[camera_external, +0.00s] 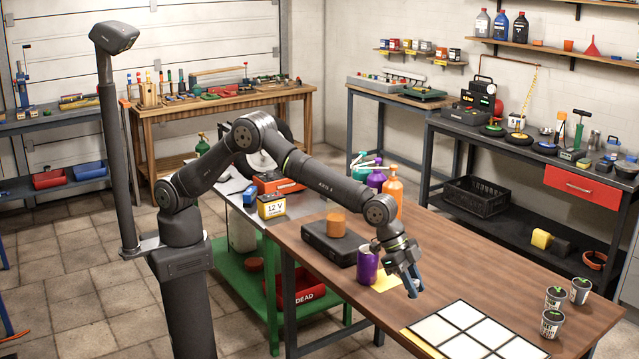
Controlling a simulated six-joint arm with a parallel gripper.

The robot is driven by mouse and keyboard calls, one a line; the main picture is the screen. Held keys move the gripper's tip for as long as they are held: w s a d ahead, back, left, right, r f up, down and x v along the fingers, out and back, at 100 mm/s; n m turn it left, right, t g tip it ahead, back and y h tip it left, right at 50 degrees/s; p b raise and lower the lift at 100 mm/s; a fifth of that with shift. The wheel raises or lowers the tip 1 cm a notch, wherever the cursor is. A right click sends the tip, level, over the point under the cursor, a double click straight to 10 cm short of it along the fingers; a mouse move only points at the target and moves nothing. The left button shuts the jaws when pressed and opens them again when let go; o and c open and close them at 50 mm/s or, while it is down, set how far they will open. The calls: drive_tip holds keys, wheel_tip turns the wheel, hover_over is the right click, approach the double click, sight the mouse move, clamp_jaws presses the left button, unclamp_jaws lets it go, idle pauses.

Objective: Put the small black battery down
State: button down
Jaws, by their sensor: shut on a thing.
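My gripper (412,286) is low over the brown table (490,270), fingers pointing down, just right of the purple can. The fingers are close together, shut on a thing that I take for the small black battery. The fingers hide most of it, and I cannot make out its outline. I cannot tell whether it touches the table. A larger yellow and black battery marked 12 V (271,207) stands on the grey bench at the left.
A purple can (367,267) and yellow sheet (384,283) are left of my gripper. A dark case (322,243) bears an orange cylinder (336,222). A white gridded panel (465,333) lies in front; several small pots (551,323) stand right. The table's middle right is clear.

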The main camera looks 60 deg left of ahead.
drive_tip(key=w+a+n+t+y, duration=0.15)
drive_tip(key=w+a+n, duration=0.25)
drive_tip(key=w+a, duration=0.9)
drive_tip(key=w+a+n+t+y, duration=0.15)
drive_tip(key=w+a+n, duration=0.25)
drive_tip(key=w+a, duration=0.9)
drive_tip(key=shift+t, duration=0.4)
drive_tip(key=w+a+f, duration=0.2)
drive_tip(key=a, duration=0.1)
drive_tip(key=w+a+f, duration=0.2)
drive_tip(key=a, duration=0.1)
drive_tip(key=w+a+f, duration=0.2)
drive_tip(key=a+f, duration=0.1)
drive_tip(key=shift+a, duration=0.25)
drive_tip(key=shift+w+a+f, duration=0.1)
drive_tip(key=shift+f, duration=2)
drive_tip(key=shift+f, duration=0.1)
drive_tip(key=c, duration=1.2)
unclamp_jaws()
drive_tip(key=shift+c, duration=0.2)
